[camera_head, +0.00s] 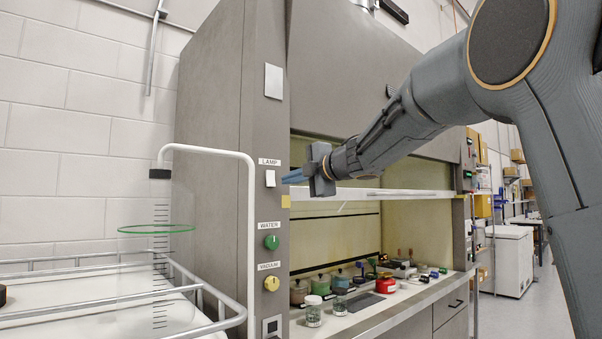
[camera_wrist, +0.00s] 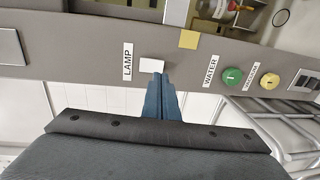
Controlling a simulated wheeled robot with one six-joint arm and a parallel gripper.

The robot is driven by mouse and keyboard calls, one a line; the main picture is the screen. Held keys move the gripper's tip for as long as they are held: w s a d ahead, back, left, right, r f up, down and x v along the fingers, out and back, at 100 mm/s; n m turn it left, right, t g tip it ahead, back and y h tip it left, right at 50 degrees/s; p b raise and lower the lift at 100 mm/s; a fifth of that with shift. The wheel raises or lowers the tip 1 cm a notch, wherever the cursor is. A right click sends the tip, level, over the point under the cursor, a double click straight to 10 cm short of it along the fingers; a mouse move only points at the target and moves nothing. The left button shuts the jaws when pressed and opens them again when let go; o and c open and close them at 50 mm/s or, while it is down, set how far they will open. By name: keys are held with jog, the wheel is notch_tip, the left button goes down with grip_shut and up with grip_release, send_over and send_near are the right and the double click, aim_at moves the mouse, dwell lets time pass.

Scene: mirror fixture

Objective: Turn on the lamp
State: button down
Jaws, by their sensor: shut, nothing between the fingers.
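The lamp switch (camera_head: 270,178) is a small white rocker under a LAMP label (camera_head: 269,162) on the grey front post of the fume hood. In the head view my gripper (camera_head: 287,179) is just right of the switch, its blue fingers pointing left at it. In the wrist view the switch (camera_wrist: 152,66) shows beside the tips of my shut fingers (camera_wrist: 160,76), which hold nothing. The tips are very close to the switch; I cannot tell whether they touch it. No lit lamp can be made out.
Below are the green WATER knob (camera_head: 271,242) and yellow VACUUM knob (camera_head: 271,284). A metal cart (camera_head: 252,220) with a tall glass cylinder (camera_head: 160,270) stands left of the post. Bottles and jars stand inside the hood, under the raised sash (camera_head: 390,194).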

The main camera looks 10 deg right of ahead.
aim_at(272, 184)
jog(key=p+x, duration=0.1)
jog(key=x, duration=0.4)
jog(key=shift+w+a, duration=0.2)
jog(key=shift+w, duration=0.05)
